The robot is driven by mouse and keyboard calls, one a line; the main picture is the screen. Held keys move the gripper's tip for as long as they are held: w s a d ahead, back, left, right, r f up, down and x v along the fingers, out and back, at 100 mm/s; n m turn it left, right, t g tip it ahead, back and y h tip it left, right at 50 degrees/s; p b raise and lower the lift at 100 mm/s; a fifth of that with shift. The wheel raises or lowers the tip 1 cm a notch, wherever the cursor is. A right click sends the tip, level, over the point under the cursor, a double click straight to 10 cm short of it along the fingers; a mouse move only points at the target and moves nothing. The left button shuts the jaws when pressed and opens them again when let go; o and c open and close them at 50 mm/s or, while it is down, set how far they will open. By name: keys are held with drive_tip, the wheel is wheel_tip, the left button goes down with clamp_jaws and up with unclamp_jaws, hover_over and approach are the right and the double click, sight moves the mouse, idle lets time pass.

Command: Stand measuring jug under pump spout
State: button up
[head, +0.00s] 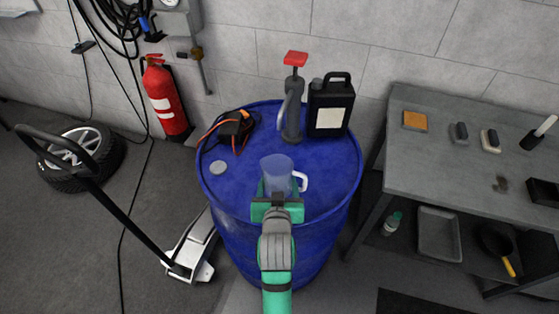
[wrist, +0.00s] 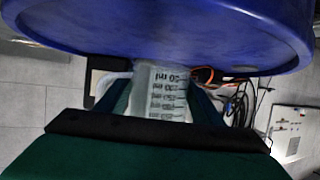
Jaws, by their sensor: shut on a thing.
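The clear measuring jug (head: 276,170) is held over the front part of the blue drum's top, its white handle to the right. My gripper (head: 277,188) is shut on it, with green fingers on either side. In the wrist view the jug (wrist: 160,92), with its printed ml scale, sits between the fingers. The hand pump (head: 292,115), grey with a red handle, stands at the back of the drum; its grey spout (head: 283,108) is on its left side. The jug is in front of the spout, apart from it. I cannot tell whether its base touches the drum.
The drum top (head: 330,180) also holds a black bottle (head: 331,108) right of the pump, a black device with cables (head: 234,130) at the left, and a small round disc (head: 218,167). A grey workbench (head: 440,160) stands to the right. A trolley jack (head: 190,245) is at left.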

drive_tip(key=w, duration=1.1)
drive_tip(key=shift+w+d, duration=0.15)
drive_tip(key=shift+d, duration=0.05)
drive_tip(key=shift+w+f, duration=0.2)
drive_tip(key=shift+f, duration=0.15)
drive_tip(key=f, duration=0.2)
drive_tip(key=shift+a+f, duration=0.2)
drive_tip(key=shift+f, duration=0.2)
drive_tip(key=shift+s+d, duration=0.1)
drive_tip(key=shift+d, duration=0.2)
drive_tip(key=shift+f, duration=0.1)
drive_tip(key=o, duration=1.1)
drive_tip(key=shift+a, duration=0.1)
